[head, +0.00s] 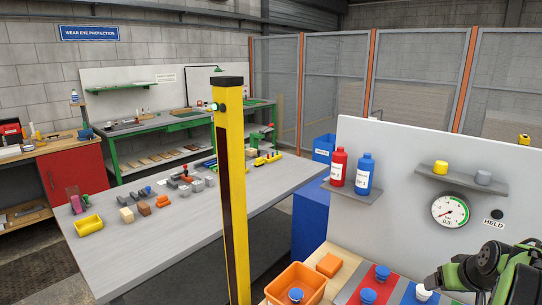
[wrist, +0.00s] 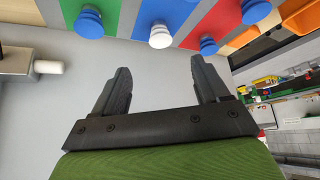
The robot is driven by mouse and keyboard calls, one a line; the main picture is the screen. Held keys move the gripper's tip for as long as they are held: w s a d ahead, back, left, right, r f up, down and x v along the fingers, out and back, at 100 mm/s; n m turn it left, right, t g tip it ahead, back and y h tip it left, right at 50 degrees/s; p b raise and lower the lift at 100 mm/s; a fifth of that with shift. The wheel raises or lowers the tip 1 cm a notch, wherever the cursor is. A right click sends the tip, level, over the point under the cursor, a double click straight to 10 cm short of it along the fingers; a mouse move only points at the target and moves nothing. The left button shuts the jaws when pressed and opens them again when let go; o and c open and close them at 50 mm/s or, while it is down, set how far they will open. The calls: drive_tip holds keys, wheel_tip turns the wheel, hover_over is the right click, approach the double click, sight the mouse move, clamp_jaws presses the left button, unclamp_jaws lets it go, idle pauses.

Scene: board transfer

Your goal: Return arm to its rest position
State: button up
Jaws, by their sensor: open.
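My gripper (wrist: 160,75) is open in the wrist view, its two dark fingers apart with nothing between them. Beyond the fingertips lies a board with coloured strips. A white knob (wrist: 160,36) stands on the blue strip, and blue knobs stand on the green strip (wrist: 88,24) and the red strip (wrist: 208,46). In the head view my green and black arm shows at the lower right, in front of the board. The white knob (head: 424,293) and blue knobs (head: 382,271) are left of it. The gripper's fingers are not clearly visible there.
An orange bin (head: 318,283) with a blue knob in it stands left of the board. A pale panel with a gauge (head: 450,210) and shelves rises behind. A yellow post (head: 232,190) stands before a long grey table (head: 150,245) holding several small parts.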

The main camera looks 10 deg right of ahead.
drive_tip(key=s+a+r+n+y, duration=0.1)
drive_tip(key=s+a+r, duration=0.15)
drive_tip(key=a, duration=0.55)
drive_tip(key=s+a+r+n, duration=0.1)
drive_tip(key=a+r, duration=0.2)
drive_tip(key=a, duration=0.6)
drive_tip(key=s+a+r+y, duration=0.1)
drive_tip(key=s+a+r, duration=0.15)
drive_tip(key=a, duration=0.55)
drive_tip(key=s+a+f+n, duration=0.2)
drive_tip(key=s+a, duration=0.7)
drive_tip(key=s, duration=0.3)
drive_tip(key=shift+s+a+f+g, duration=0.2)
drive_tip(key=shift+a+f+g, duration=0.1)
drive_tip(key=shift+g, duration=0.1)
